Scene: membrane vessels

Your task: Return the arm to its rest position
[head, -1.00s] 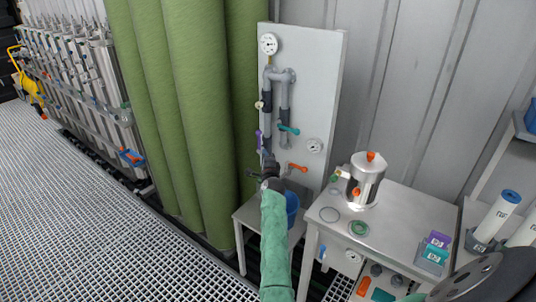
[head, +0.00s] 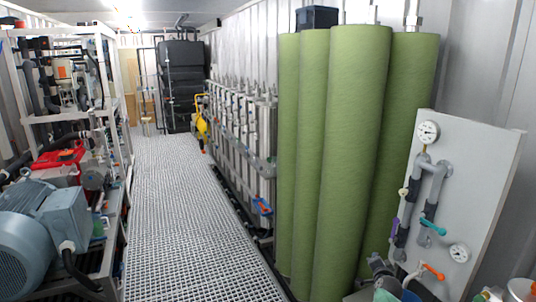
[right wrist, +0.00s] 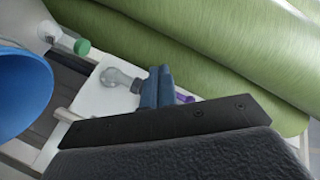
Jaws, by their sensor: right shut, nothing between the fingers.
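My right gripper (head: 393,280) shows low in the head view, in front of the lower left of the pipe panel (head: 475,200). It is partly cut off by the bottom edge. In the right wrist view its two blue-grey fingertips (right wrist: 157,86) are together with nothing between them. They are over a white surface (right wrist: 110,95), with a purple handle (right wrist: 184,98) just beyond. My left gripper is not in view.
A blue bucket (right wrist: 20,92) is close on the left of the wrist view. Tall green cylinders (head: 350,165) stand left of the panel. A grating walkway (head: 185,215) runs clear between them and a rack with a motor (head: 35,240).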

